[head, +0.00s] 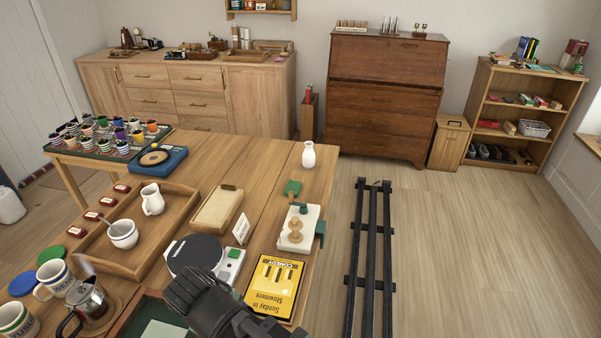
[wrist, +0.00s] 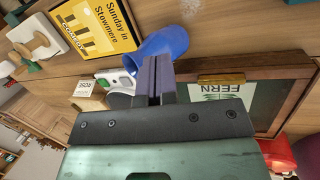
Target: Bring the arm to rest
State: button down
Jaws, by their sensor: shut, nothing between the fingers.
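My gripper (wrist: 154,66) is shut and empty, with its two dark fingers together in the middle of the wrist view. In that view the fingertips overlap a blue cup-like object (wrist: 163,45); I cannot tell how far apart they are. In the head view my dark arm reaches in from the bottom edge, over the near part of the table, beside the yellow "Sunday in Stowmere" booklet (head: 274,284). The fingertips cannot be made out clearly there. The booklet also shows in the wrist view (wrist: 100,25).
Near the arm are a round dark disc (head: 193,252), a metal pot (head: 88,300), striped mugs and a wooden tray (head: 183,211) with a white jug. A white vase (head: 308,154) stands at the table's far right corner. Floor rails (head: 372,260) run right of the table, with clear floor beyond.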

jog(key=w+d+m+g+y, duration=0.1)
jog(key=w+d+m, duration=0.3)
jog(key=d, duration=0.4)
jog(key=w+d+r+m+g+p, duration=0.1)
jog(key=w+d+m, duration=0.4)
jog(key=d, duration=0.3)
jog(key=shift+w+d+y, duration=0.2)
jog(key=shift+w+y, duration=0.2)
jog(key=shift+w, duration=0.15)
jog(key=c, duration=1.8)
grip_release()
jog(key=w+d+m, duration=0.1)
jog(key=d+m, duration=0.1)
jog(key=d, duration=0.4)
jog(key=w+d+m+p, duration=0.1)
jog(key=d+m, duration=0.1)
jog(key=d, duration=0.4)
jog(key=w+d+r+m, duration=0.1)
jog(key=d, duration=0.4)
jog(key=shift+w+d+m+y, duration=0.1)
jog(key=shift+d+m+y, duration=0.2)
jog(key=shift+d+m, duration=0.1)
jog(key=shift+c, duration=0.2)
